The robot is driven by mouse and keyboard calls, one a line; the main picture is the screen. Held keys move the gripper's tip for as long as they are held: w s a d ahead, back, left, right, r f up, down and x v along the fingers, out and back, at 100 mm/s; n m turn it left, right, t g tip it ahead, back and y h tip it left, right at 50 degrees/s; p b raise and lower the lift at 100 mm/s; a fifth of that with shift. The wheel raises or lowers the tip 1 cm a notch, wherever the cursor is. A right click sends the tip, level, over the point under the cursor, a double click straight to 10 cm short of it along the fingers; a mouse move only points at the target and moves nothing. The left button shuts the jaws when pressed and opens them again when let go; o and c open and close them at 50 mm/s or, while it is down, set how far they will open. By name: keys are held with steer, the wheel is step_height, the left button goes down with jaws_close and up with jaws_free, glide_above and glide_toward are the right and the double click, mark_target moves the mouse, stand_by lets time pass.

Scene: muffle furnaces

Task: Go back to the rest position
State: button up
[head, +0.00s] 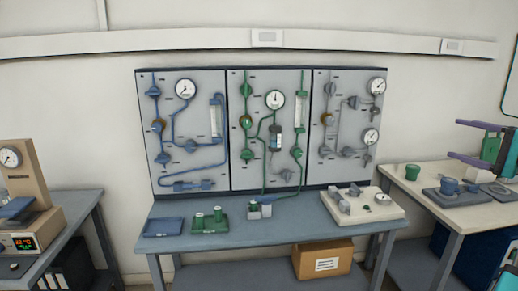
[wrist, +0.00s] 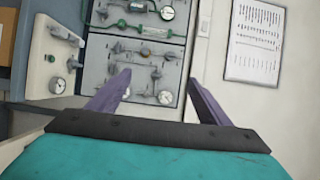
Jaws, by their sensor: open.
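My gripper (head: 453,138) is at the right edge of the head view, above the right-hand bench, with its two purple fingers pointing left. In the wrist view my gripper (wrist: 159,78) has its fingers spread wide with nothing between them. Behind the fingers in that view are the grey gauge panel (wrist: 135,75) and bare wall. Most of my arm is outside the head view.
The panel board (head: 230,165) stands at the back of the middle bench (head: 290,232), which holds trays and small parts. The right bench (head: 420,178) holds a green cup (head: 412,172) and a grey fixture (head: 452,194). A cardboard box (head: 322,260) sits below.

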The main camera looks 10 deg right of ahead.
steer(key=w+a+f+n+g+y+p, duration=0.1)
steer(key=w+a+f+g+y, duration=0.35)
steer(key=w+a+f, duration=1.6)
steer(key=s+a+f+n+g+y+p, duration=0.15)
steer(key=a+f+g, duration=0.45)
steer(key=a+f, duration=2.1)
steer(key=s+a+f+n+g+h+p, duration=0.15)
steer(key=s+a+f+g, duration=0.25)
steer(key=s+a+f, duration=0.75)
steer(key=s+a+f+n+g+h, duration=0.2)
steer(key=s+a+f+g, duration=0.45)
steer(key=s+f, duration=0.7)
steer(key=s+a+f+n+h, duration=0.2)
steer(key=s+f+h, duration=0.1)
steer(key=s+f, duration=0.5)
steer(key=s+d+f+n+g+h, duration=0.1)
steer(key=s+d+n+h, duration=0.4)
steer(key=s+d, duration=0.5)
steer(key=shift+s+d+f+n+h, duration=0.25)
steer(key=shift+s+f+n+h, duration=0.25)
steer(key=shift+s, duration=0.35)
